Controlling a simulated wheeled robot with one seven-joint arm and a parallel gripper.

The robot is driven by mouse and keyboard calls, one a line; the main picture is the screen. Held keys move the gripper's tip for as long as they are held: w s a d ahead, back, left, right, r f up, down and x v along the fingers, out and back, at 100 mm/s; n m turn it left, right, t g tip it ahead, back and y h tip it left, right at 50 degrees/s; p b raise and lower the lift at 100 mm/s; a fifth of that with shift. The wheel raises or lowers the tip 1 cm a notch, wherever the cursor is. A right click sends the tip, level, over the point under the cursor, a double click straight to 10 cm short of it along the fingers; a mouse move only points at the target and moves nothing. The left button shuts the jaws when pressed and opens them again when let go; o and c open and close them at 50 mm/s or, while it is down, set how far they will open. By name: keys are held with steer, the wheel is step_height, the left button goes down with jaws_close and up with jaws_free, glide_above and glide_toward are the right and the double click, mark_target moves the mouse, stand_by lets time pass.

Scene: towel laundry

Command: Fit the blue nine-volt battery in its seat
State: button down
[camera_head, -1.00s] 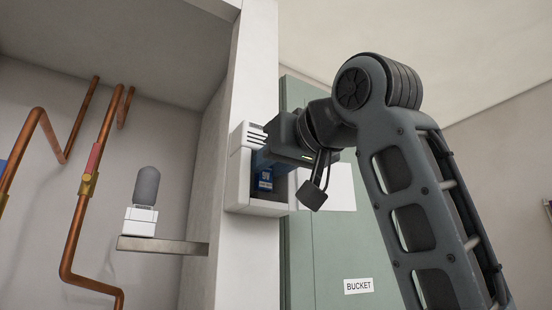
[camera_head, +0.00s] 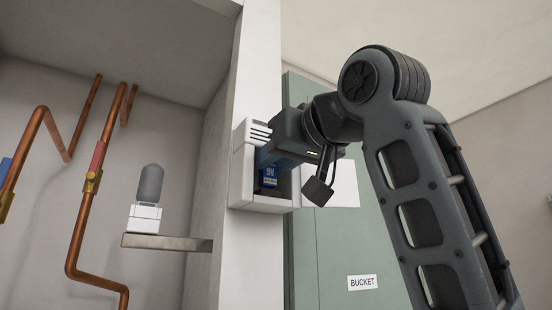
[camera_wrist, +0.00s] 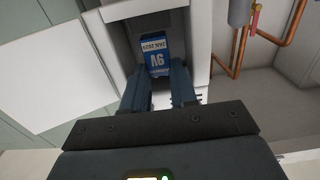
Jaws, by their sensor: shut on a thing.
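The blue nine-volt battery (camera_head: 269,176) is inside the white housing (camera_head: 265,206) on the wall post, with its seat deeper in the housing. My gripper (camera_wrist: 160,72) is shut on the battery, with one dark finger on each side. In the head view my gripper (camera_head: 268,158) reaches in from the right at the open front of the housing. The battery's far end and any contacts are hidden, so I cannot tell whether it is fully seated.
A slotted white cover (camera_head: 252,133) stands out at the housing's upper left. Left of the post are a shelf (camera_head: 165,242) with a grey-capped white device (camera_head: 148,195) and copper pipes (camera_head: 85,205). A green cabinet (camera_head: 325,255) labelled BUCKET stands behind my arm.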

steer(key=shift+f+b, duration=0.55)
steer(key=shift+f, duration=0.35)
stand_by(1.0)
steer(key=c, duration=0.8)
jaws_free()
